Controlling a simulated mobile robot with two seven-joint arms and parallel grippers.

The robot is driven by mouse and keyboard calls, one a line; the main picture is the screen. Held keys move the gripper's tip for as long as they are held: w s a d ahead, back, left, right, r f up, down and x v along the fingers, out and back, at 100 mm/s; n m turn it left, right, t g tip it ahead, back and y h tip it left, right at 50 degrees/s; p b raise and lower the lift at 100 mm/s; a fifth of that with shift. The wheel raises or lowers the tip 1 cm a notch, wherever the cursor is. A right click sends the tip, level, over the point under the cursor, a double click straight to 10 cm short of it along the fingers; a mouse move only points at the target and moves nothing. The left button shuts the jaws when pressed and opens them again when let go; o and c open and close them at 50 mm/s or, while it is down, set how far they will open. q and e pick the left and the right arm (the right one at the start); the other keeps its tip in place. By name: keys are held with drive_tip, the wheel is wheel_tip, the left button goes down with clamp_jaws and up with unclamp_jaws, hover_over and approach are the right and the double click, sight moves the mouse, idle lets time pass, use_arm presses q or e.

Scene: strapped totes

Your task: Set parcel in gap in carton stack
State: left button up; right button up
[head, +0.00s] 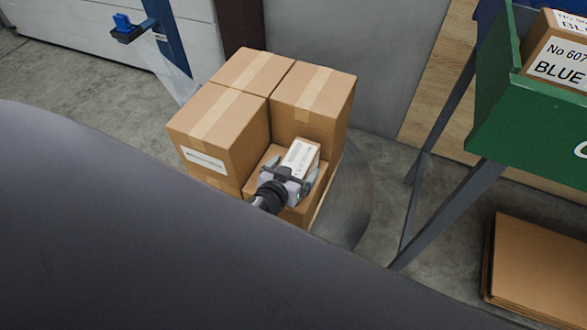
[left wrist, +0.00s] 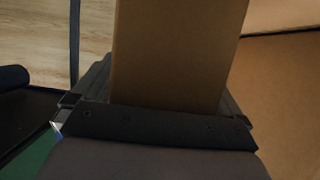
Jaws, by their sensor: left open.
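The carton stack (head: 212,125) stands in the middle of the head view, with taller brown cartons around a lower front-right corner. The parcel (head: 302,154), a small brown box with a white label on top, is in that corner gap, above the lower carton (head: 256,172). It looks seated there, but its underside is hidden. My left gripper (head: 291,174) is at the parcel's near end, open, with its fingers on either side of it. In the left wrist view the parcel (left wrist: 178,50) stands between the fingers. My right gripper is not in view.
A green tote (head: 520,130) on a dark-legged stand holds a labelled box (head: 560,50) at right. Flat cardboard (head: 540,265) lies below it. A blue post (head: 172,45) stands behind the stack at left. Grey floor is clear between stack and stand.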

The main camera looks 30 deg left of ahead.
use_arm(q)
drive_tip(key=a+p+v, duration=0.1)
drive_tip(key=p+v, duration=0.2)
drive_tip(key=v, duration=0.8)
drive_tip(key=s+d+r+m+t+h, duration=0.1)
drive_tip(key=s+d+r+m+h, duration=0.2)
drive_tip(key=d+r+h, duration=0.25)
drive_tip(key=s+a+f+g+y, duration=0.1)
drive_tip(key=s+f+g+y, duration=0.1)
drive_tip(key=s+f+g, duration=0.2)
drive_tip(key=shift+s+a, duration=0.35)
drive_tip(key=shift+a, duration=0.05)
wheel_tip(320, 180, up, 10)
drive_tip(key=a+p, duration=0.1)
drive_tip(key=p, duration=1.2)
drive_tip(key=shift+s+a, duration=0.25)
drive_tip(key=shift+s, duration=0.15)
